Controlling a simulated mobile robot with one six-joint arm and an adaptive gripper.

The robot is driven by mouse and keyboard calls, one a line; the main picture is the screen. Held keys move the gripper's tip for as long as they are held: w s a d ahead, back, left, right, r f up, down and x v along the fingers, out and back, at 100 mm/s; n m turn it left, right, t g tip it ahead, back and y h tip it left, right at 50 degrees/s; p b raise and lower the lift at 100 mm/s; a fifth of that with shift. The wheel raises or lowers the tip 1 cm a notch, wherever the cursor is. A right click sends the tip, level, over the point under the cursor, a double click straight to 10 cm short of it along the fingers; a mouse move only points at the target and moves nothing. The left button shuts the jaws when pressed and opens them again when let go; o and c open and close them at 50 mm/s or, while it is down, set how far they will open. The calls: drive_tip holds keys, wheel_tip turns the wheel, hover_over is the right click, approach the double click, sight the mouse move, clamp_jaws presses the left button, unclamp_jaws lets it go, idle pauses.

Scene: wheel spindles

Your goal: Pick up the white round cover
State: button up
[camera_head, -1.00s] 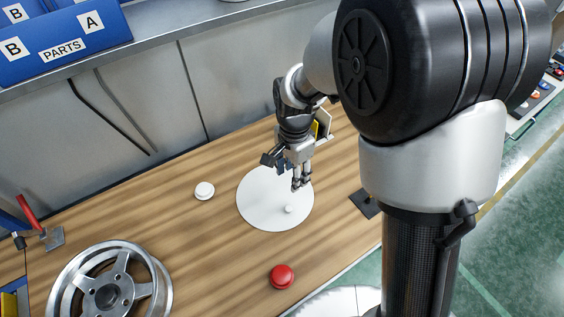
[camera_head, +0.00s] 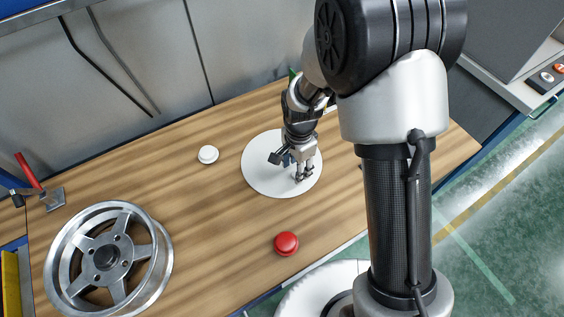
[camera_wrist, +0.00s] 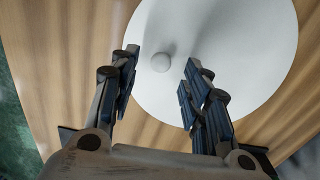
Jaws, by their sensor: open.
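The white round cover (camera_head: 262,178) is a large flat disc with a small round knob, lying on the wooden bench. In the wrist view the disc (camera_wrist: 235,35) fills the upper middle, and its knob (camera_wrist: 160,62) shows between my two fingertips. My gripper (camera_head: 304,173) is over the disc's right part, fingers pointing down, and hides the knob in the head view. In the wrist view my gripper (camera_wrist: 160,80) is open and empty, one finger on each side of the knob. I cannot tell how high the fingertips are above the disc.
A small white round button (camera_head: 208,154) lies left of the disc. A red button (camera_head: 286,243) is near the bench's front edge. A silver wheel (camera_head: 77,245) and a red-handled tool (camera_head: 40,185) lie at the left. A grey wall (camera_head: 150,60) stands behind the bench.

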wheel_tip(320, 180, down, 3)
drive_tip(key=shift+b, duration=0.35)
drive_tip(key=shift+c, duration=0.2)
clamp_jaws()
